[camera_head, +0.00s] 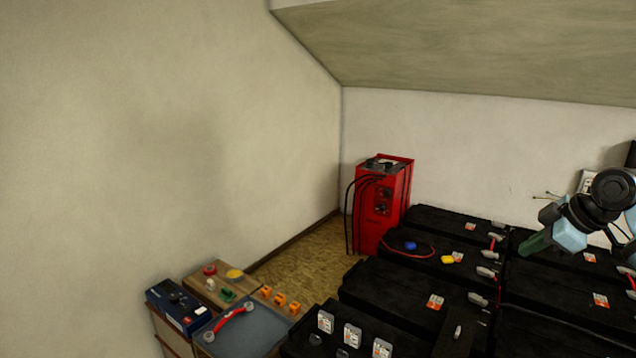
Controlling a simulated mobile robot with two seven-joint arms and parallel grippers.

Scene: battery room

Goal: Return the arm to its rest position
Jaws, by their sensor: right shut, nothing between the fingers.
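My right gripper (534,243) shows at the right side of the head view, with my arm coming in from the right edge. Its green fingers are shut with nothing between them. They point down and left, in front of the black batteries (395,285) as seen from here. I cannot tell exactly how high above them they are. My left gripper is not in view.
A red charger (381,205) with black cables stands in the back corner. Grey connectors, a blue cap (410,246) and a yellow cap (447,259) lie on the batteries. A low bench (245,333) at lower left holds a blue box (178,305) and small coloured parts.

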